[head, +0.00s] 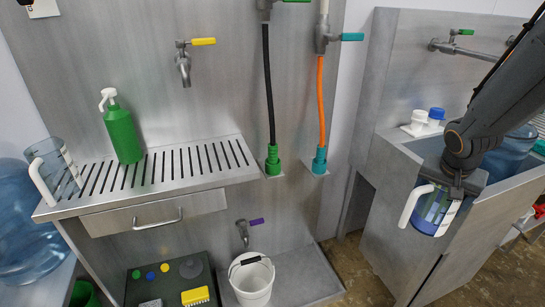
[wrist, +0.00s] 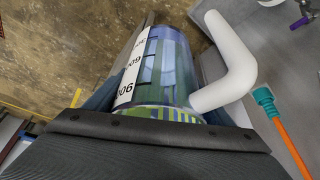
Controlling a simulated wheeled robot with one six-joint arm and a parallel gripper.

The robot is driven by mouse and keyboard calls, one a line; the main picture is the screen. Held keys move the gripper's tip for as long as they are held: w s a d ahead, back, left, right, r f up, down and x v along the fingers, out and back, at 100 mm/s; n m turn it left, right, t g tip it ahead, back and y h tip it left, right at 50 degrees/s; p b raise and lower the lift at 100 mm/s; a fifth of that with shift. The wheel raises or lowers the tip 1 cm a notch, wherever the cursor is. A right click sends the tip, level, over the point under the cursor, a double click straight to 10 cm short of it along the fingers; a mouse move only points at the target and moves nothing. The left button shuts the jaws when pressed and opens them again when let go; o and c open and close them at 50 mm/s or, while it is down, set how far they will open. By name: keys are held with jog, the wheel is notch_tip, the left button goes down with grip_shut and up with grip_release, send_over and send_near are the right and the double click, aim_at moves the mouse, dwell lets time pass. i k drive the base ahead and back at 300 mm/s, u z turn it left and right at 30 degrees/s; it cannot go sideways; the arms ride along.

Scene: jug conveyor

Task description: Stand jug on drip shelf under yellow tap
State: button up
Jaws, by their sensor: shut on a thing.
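My gripper (head: 452,182) is shut on a clear blue jug (head: 433,212) with a white handle, at the right in the head view, in front of the sink cabinet. The jug also fills the middle of the wrist view (wrist: 165,70), with a white measuring scale and its white handle to the right. The yellow tap (head: 190,57) is on the steel wall at upper left. The slotted drip shelf (head: 215,180) lies below it. The jug is well to the right of the shelf.
A green pump bottle (head: 122,134) and another clear jug (head: 56,168) with a white handle stand on the shelf's left part. Its middle and right are clear. A black hose (head: 269,95) and an orange hose (head: 320,100) hang between shelf and gripper. A white bucket (head: 251,280) stands below.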

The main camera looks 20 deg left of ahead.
aim_at(201, 165)
jog(key=u, duration=0.8)
jog(key=i, duration=0.95)
